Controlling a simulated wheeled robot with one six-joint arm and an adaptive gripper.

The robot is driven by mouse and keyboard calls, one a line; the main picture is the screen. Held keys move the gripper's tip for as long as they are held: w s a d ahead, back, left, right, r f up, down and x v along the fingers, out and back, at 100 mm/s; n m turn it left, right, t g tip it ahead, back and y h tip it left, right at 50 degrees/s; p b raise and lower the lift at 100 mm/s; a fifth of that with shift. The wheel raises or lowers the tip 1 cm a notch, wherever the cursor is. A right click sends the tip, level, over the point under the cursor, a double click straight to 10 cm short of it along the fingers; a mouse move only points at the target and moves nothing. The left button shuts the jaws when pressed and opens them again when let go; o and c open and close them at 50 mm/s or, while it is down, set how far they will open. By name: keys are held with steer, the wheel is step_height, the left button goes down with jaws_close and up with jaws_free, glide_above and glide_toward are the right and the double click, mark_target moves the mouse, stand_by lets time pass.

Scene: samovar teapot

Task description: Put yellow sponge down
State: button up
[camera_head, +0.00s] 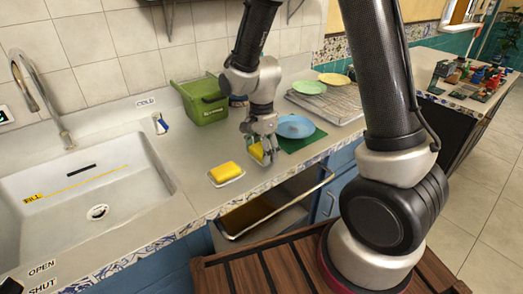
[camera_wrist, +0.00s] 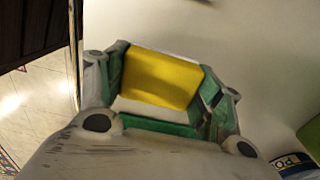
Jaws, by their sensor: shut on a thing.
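My gripper (camera_head: 262,156) is shut on a yellow sponge (camera_head: 257,152), low over or at the counter; I cannot tell whether the sponge touches the surface. In the wrist view the sponge (camera_wrist: 162,78) sits between the green-lined fingers (camera_wrist: 160,95), its lower part partly hidden by them.
A blue plate (camera_head: 296,126) on a green mat (camera_head: 303,143) is close on the right. A green bin (camera_head: 203,100) stands behind. The white sink (camera_head: 90,190) is at left. An open drawer or door (camera_head: 300,190) juts below the counter's front edge. Bare counter (camera_head: 185,145) lies left of the dish.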

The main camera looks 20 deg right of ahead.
mark_target(261, 148)
steer(key=o, duration=1.1)
steer(key=shift+f, duration=0.1)
step_height(261, 148, up, 12)
steer(key=s+d+r+n+t, duration=0.1)
steer(key=s+d+r+n, duration=0.3)
steer(key=s+d, duration=0.1)
steer(key=s+d+r+n+t, duration=0.1)
steer(key=s+d+r+n, duration=0.3)
steer(key=s, duration=0.3)
steer(key=s+d+r+n+t, duration=0.2)
steer(key=s+d+r+n, duration=0.2)
steer(key=s+d+n, duration=0.2)
steer(key=shift+s, duration=0.5)
